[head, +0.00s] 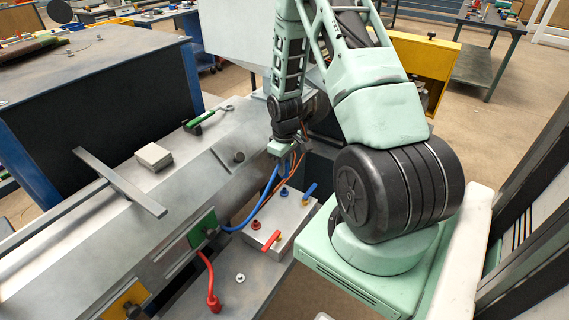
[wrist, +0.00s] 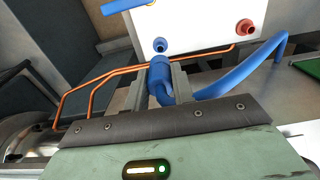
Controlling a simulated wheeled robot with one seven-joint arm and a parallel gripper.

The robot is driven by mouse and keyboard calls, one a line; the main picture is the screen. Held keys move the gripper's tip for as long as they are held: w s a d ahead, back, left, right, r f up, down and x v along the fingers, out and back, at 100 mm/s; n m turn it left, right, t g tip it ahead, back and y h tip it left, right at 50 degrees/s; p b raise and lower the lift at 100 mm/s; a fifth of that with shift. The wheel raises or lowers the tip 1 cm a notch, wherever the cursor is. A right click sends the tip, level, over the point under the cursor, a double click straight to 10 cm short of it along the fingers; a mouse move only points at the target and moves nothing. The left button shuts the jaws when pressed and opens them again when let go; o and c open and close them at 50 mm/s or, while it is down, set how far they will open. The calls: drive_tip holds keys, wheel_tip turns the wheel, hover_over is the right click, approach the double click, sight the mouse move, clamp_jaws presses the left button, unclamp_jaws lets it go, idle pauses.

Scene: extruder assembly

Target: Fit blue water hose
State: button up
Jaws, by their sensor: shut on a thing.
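The blue water hose (head: 243,222) runs from the green plate (head: 203,229) on the machine's side up to my gripper (head: 286,153). In the wrist view, my gripper (wrist: 163,88) is shut on the hose's end connector (wrist: 160,73), and the hose (wrist: 240,77) curves away to the right. The connector's open end faces a blue port (wrist: 160,45) on the white box, with a small gap showing between them. The same blue port (head: 284,191) shows on top of the white box (head: 277,228) in the head view.
The box also carries a red port (head: 256,225), a blue valve handle (head: 310,190) and a red valve handle (head: 271,240). A red hose (head: 209,275) hangs lower left. Copper pipes (wrist: 88,90) run beside my gripper. The grey machine body (head: 150,225) fills the left.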

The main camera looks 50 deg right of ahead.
drive_tip(key=b, duration=0.4)
hover_over(285, 189)
drive_tip(key=shift+w+f, duration=0.1)
drive_tip(key=shift+f, duration=2.8)
drive_tip(key=shift+f+b, duration=0.5)
drive_tip(key=shift+f, duration=0.5)
drive_tip(key=o, duration=1.1)
drive_tip(key=shift+c, duration=0.2)
wheel_tip(285, 189, up, 17)
drive_tip(key=shift+r, duration=0.2)
